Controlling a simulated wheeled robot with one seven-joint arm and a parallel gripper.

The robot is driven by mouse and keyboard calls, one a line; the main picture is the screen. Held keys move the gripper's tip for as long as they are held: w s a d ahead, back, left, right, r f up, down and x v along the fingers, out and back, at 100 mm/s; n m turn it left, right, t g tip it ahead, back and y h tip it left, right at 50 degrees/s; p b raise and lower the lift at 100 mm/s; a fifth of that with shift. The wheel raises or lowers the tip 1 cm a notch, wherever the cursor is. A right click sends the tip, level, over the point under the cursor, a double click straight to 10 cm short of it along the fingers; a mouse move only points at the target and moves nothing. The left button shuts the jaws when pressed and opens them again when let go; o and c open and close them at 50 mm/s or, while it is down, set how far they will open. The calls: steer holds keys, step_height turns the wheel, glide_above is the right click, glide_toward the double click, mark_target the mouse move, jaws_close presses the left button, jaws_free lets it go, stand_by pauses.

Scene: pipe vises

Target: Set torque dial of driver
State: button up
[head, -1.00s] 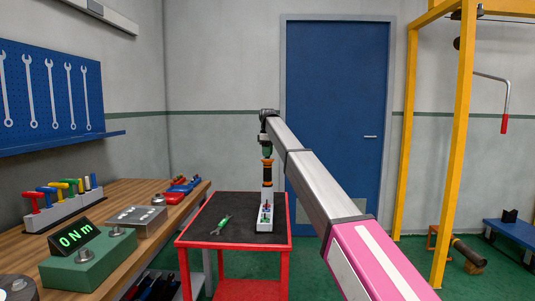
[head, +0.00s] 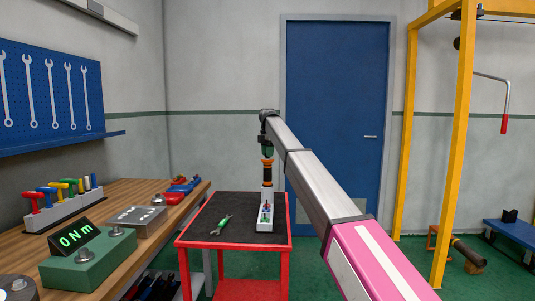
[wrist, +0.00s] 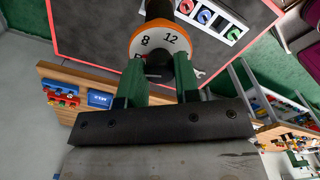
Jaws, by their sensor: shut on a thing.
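The driver (head: 267,176) stands upright on the red cart, black with orange bands. My gripper (head: 267,152) is over the top of the driver, pointing down. In the wrist view its green fingers (wrist: 160,76) are shut on the dial from both sides. The fingers and the gripper's body hide the near part of the dial.
The red cart (head: 232,243) has a dark top with a green-handled wrench (head: 221,225) left of the driver. A wooden bench (head: 160,196) at left holds a green box (head: 88,262) reading "0 Nm" and a rack of coloured tools (head: 62,205). A yellow frame (head: 453,150) stands at right.

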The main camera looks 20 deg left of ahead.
steer(key=shift+n, duration=0.9)
steer(key=o, duration=0.9)
steer(key=shift+o, duration=0.2)
steer(key=shift+r, duration=0.1)
step_height(320, 180, up, 11)
steer(key=shift+f, duration=0.2)
